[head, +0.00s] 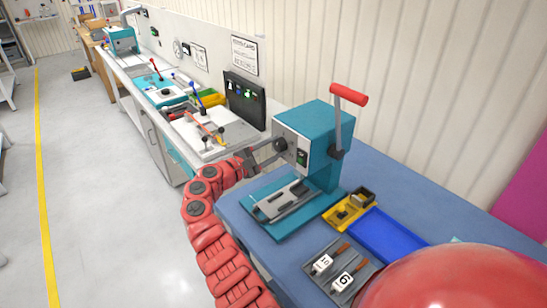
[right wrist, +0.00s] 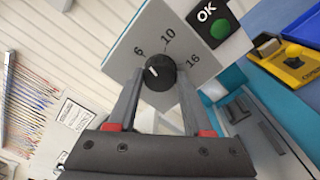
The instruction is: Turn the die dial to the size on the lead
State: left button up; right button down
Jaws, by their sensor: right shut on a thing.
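The teal crimping press (head: 322,135) stands on the blue bench with its red-handled lever raised. Its black die dial (right wrist: 160,73) sits on a grey panel marked 6, 10 and 16; its white pointer mark is toward the 6. My right gripper (head: 266,153) reaches the panel from the left. In the right wrist view its two fingers (right wrist: 160,82) are on either side of the dial, shut on it. Two leads with white tags lie in a grey tray, one tag reading 10 (head: 322,263), the other apparently 6 (head: 343,281). My left gripper is not in view.
A green OK light (right wrist: 219,29) shows beside the dial panel. A yellow box (head: 349,207) and a blue bin (head: 388,236) stand right of the press base. A white workbench (head: 205,141) with tools stands behind.

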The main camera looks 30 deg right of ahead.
jog(key=m+b, duration=0.2)
jog(key=b, duration=0.1)
jog(key=m+b, duration=0.2)
jog(key=b, duration=0.2)
jog(key=m+b, duration=0.3)
jog(key=b, duration=0.1)
jog(key=shift+f, duration=0.35)
jog(key=shift+r+m+b, duration=0.1)
jog(key=shift+m+b, duration=0.7)
jog(key=shift+r+m+b, duration=0.15)
jog(key=shift+m+b, duration=0.15)
jog(key=shift+b, duration=0.05)
jog(key=shift+c, duration=1.6)
grip_release()
jog(key=shift+r, duration=0.1)
jog(key=s+a+b, duration=0.1)
jog(key=a+b, duration=0.1)
jog(key=a, duration=1.5)
jog(key=shift+s+a+f, duration=0.2)
jog(key=shift+s+f, duration=0.2)
